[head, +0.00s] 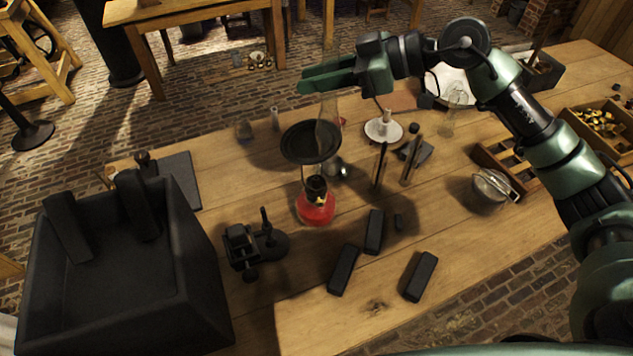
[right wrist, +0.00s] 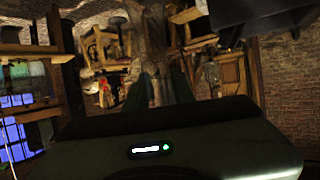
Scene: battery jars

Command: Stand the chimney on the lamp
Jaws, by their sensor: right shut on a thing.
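The lamp (head: 316,209) has a red base with a dark burner on top, and it stands upright on the wooden table. The chimney (head: 328,118) is clear glass and hard to make out. My right gripper (head: 318,80) is shut on it and holds it roughly upright above and behind the lamp; its lower end looks apart from the burner. In the right wrist view my green fingers (right wrist: 162,90) show dimly, and the glass between them is faint. My left gripper is not in view.
A round black disc (head: 311,142) shows just above the lamp, near the chimney's lower part; its support is unclear. A dark open box (head: 195,262) stands at left. Dark blocks (head: 343,269) lie in front. A white candle holder (head: 383,131) and upright rods (head: 380,166) stand to the right.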

